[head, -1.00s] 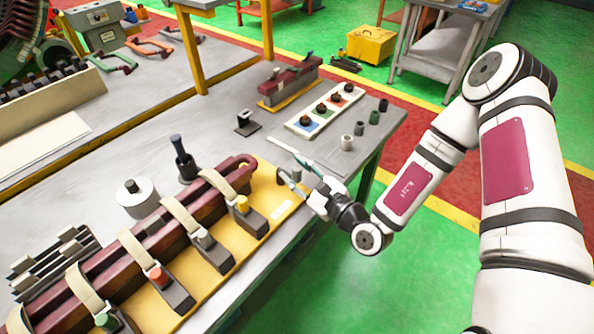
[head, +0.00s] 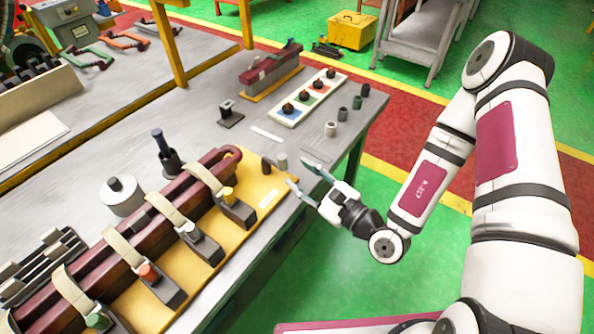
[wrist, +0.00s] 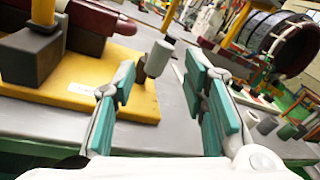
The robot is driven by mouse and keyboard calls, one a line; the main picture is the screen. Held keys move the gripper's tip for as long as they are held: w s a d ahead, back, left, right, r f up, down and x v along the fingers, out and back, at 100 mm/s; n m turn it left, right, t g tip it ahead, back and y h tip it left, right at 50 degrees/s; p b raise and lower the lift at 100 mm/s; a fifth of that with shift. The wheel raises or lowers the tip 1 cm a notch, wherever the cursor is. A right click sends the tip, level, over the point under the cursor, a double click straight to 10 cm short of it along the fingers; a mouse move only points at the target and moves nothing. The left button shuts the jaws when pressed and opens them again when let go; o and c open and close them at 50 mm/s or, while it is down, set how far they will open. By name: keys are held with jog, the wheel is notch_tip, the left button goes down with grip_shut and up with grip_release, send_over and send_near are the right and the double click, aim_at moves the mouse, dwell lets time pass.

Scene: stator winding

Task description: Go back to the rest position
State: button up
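My gripper (head: 302,180) is at the right edge of the workbench, beside the near-right corner of the yellow base plate. Its teal-padded fingers are spread apart with nothing between them. In the wrist view the open fingers (wrist: 165,105) also show, with the bench top beyond. A small grey cylinder (head: 281,160) stands near the corner of the yellow plate (head: 262,212), just past the fingertips; it also shows in the wrist view (wrist: 159,58). My arm reaches in from the right, over the green floor.
Dark red coil bars (head: 118,240) with strap clamps lie on the yellow plate. A white spool (head: 121,196) and a dark upright tool (head: 166,155) stand behind. A colour-marked tray (head: 305,97) and several small cylinders (head: 331,129) are farther back.

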dwell(0.4)
jog(key=s+a+r+n+g+y, duration=0.2)
jog(key=s+r+n+g+y, duration=0.15)
jog(key=r+n, duration=0.2)
jog(key=s+a+r+n+g+y, duration=0.2)
jog(key=a+r+n+g+y, duration=0.15)
jog(key=r+g, duration=0.2)
jog(key=s+d+r+n+g+h, duration=0.1)
jog(key=s+r+n+g+h, duration=0.45)
jog(key=s+n+g, duration=0.35)
jog(key=s+d+r+n+t+h, duration=0.2)
jog(key=d+r+t+h, duration=0.3)
jog(key=d, duration=0.5)
jog(key=s+d+r+n+t+h, duration=0.2)
jog(key=d+r+t+h, duration=0.3)
jog(key=d+h, duration=0.3)
jog(key=shift+s+d+r+n, duration=0.25)
jog(key=shift+d+r+n, duration=0.25)
jog(key=shift+d, duration=0.45)
